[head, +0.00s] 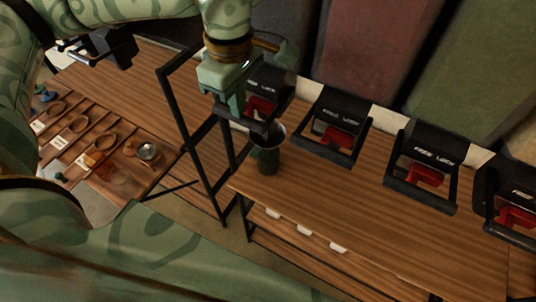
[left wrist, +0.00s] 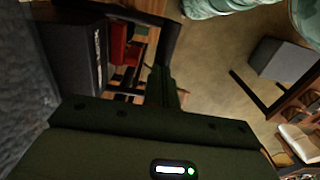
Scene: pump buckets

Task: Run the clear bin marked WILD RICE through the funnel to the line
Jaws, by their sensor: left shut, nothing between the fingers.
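My left gripper (head: 237,108) is shut and empty. It hangs in front of the leftmost of several black dispenser fronts, above and left of a dark green container (head: 268,162). A grey flared rim (head: 270,132), which looks like a funnel, sits on that container, apart from the gripper. The dispenser front behind the gripper (head: 263,84) has a red lever (head: 260,107) and is partly hidden. A red lever also shows in the left wrist view (left wrist: 120,40). The WILD RICE marking and any fill line cannot be read.
More dispensers with red levers stand to the right (head: 335,125), (head: 424,168), (head: 510,205). The wooden counter (head: 340,215) is clear in front of them. A black frame (head: 190,130) stands left of the counter. A lower table at left holds a round metal piece (head: 148,151) and small rings.

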